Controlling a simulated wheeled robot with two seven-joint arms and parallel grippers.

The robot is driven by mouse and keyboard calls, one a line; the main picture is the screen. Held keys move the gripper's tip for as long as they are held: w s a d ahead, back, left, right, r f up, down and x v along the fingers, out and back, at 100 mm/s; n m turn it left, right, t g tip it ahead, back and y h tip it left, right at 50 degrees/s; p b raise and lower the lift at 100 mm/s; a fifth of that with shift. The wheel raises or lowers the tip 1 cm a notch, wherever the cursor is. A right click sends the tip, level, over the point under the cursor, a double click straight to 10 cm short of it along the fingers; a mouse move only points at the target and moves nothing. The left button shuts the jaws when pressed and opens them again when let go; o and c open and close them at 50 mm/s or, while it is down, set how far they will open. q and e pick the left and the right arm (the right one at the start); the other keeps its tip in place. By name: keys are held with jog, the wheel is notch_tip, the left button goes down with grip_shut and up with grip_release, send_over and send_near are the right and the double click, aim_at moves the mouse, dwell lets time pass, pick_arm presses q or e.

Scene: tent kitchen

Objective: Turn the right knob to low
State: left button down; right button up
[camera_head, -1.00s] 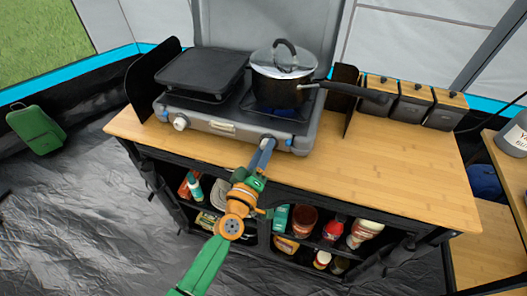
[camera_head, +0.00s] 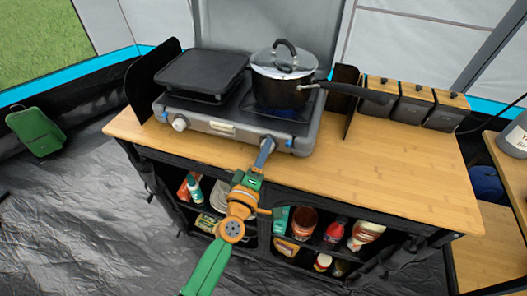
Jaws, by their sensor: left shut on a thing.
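The grey camp stove (camera_head: 222,117) stands on the wooden counter, with its front face toward me. Its left knob (camera_head: 180,124) is pale and in plain sight. The right knob is at the right of the stove front, largely hidden by my left gripper (camera_head: 267,143). That gripper reaches up from below and is shut at the knob's place. The knob's exact setting cannot be read. A bluish glow (camera_head: 284,113) shows under the pot on the right burner. My right gripper is not in view.
A black pot (camera_head: 280,90) with a glass lid sits on the right burner, its handle pointing right. A black griddle (camera_head: 200,72) covers the left burner. Lidded boxes (camera_head: 412,104) stand at the back right. The counter (camera_head: 385,170) right of the stove is clear.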

pick_arm(q)
jog(key=shift+c, duration=2.2)
grip_release()
jog(key=shift+s, duration=0.1)
jog(key=shift+f, duration=0.1)
